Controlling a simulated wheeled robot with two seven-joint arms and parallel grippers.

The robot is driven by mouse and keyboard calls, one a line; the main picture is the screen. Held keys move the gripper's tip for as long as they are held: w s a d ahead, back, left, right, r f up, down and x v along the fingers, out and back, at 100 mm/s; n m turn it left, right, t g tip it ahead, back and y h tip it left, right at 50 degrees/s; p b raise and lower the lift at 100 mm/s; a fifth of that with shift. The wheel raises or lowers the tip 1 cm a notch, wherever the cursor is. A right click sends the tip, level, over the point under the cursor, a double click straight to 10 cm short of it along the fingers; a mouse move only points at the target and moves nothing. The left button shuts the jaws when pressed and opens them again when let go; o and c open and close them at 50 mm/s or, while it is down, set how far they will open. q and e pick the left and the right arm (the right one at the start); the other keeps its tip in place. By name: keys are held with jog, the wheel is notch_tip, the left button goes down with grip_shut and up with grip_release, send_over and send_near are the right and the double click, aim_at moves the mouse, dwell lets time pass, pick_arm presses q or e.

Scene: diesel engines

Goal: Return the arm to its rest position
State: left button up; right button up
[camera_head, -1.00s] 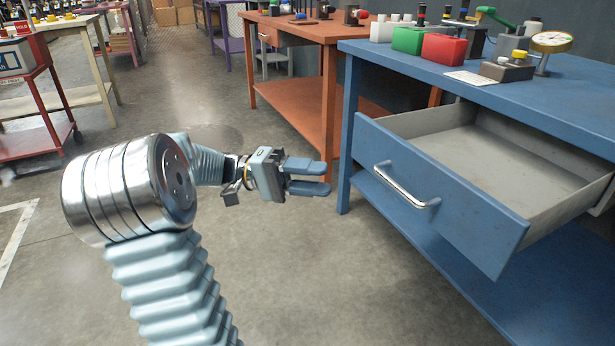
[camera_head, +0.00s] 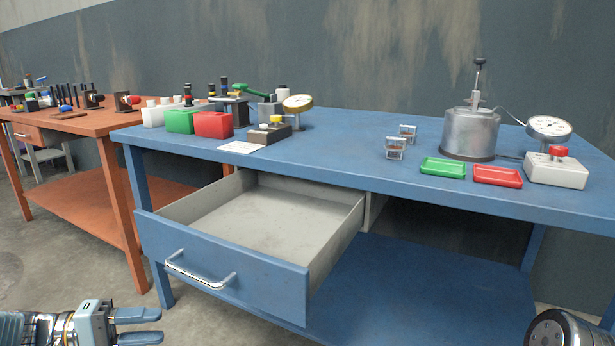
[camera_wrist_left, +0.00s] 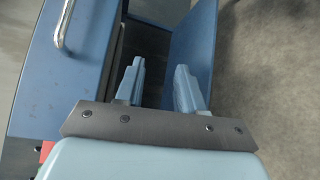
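My left gripper (camera_head: 140,327) is at the lower left of the head view, in front of the blue workbench and below the open drawer's handle. Its two fingers are apart with nothing between them. In the left wrist view the same gripper (camera_wrist_left: 160,88) points toward the bench, with a clear gap between its fingers. A rounded dark and metal part of my right arm (camera_head: 562,328) shows at the bottom right edge. My right gripper is out of view.
The blue workbench (camera_head: 330,165) has its empty drawer (camera_head: 225,275) pulled out, with a metal handle (camera_head: 200,272). Green and red boxes, small trays, a metal cylinder (camera_head: 470,132) and gauges stand on top. An orange bench (camera_head: 80,122) is at left. Floor at lower left is clear.

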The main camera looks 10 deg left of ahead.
pick_arm(q)
jog(key=s+d+f+g+y+p, duration=0.2)
jog(key=d+f+g+y, duration=0.3)
jog(key=f, duration=0.8)
jog(key=s+d+f+g+y+p, duration=0.25)
jog(key=d+f, duration=0.45)
jog(key=f, duration=0.5)
jog(key=s+d+f+m+t+y+p, duration=0.1)
jog(key=s+d+f+m+y+p, duration=0.2)
jog(key=d+f, duration=0.5)
jog(key=shift+d+m+y, duration=0.35)
jog(key=shift+d+m, duration=0.55)
jog(key=shift+d, duration=0.35)
